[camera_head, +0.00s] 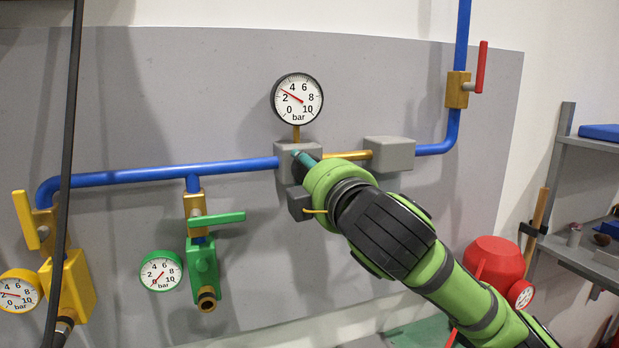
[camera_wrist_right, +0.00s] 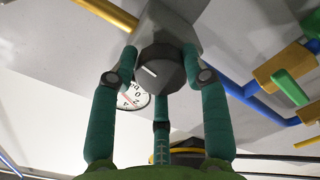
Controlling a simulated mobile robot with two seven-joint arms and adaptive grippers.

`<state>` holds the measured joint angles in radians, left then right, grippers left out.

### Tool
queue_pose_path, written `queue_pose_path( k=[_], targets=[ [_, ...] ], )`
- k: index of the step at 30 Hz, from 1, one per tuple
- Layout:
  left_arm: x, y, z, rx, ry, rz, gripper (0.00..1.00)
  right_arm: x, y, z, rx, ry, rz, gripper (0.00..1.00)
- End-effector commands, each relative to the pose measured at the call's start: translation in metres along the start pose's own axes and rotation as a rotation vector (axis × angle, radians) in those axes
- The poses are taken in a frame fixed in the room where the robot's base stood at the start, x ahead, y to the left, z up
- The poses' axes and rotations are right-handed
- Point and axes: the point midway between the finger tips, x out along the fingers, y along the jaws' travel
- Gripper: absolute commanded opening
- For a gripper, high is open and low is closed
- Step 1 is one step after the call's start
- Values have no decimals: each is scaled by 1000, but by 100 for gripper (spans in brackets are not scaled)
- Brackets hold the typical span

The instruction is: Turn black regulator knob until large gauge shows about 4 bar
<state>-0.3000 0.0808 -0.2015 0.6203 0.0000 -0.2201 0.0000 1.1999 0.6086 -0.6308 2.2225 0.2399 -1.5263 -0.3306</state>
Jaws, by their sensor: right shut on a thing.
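The large gauge (camera_head: 297,99) sits at the top middle of the grey panel. Its red needle points up and left, between 2 and 4, at about 3 bar. Below it is the grey regulator block (camera_head: 284,150), which also shows in the right wrist view (camera_wrist_right: 185,20). The black regulator knob (camera_wrist_right: 160,72) has a white mark and is hidden behind my gripper in the head view. My right gripper (camera_head: 303,161) has its teal fingers closed around the knob, one on each side and one below in the wrist view. My left gripper is not in view.
Blue pipes (camera_head: 130,176) run along the panel. A green valve handle (camera_head: 216,218), a small green gauge (camera_head: 161,270), a yellow unit (camera_head: 72,285) and a red handle (camera_head: 481,66) stick out. A red tank (camera_head: 495,261) and a shelf (camera_head: 577,262) stand right.

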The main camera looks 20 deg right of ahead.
Motion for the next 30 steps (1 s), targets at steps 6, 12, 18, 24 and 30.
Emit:
queue_pose_path(
  k=[6,12,18,24,30],
  targets=[
    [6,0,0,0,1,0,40,1,-1,3,167,-9,2,14],
    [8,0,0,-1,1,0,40,1,-2,3,268,-9,-1,14],
    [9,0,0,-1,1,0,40,1,-3,3,322,-10,-2,14],
    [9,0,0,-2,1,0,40,1,-4,3,338,-11,-4,13],
    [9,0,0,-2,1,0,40,1,-4,3,338,-11,-6,13]
  ],
)
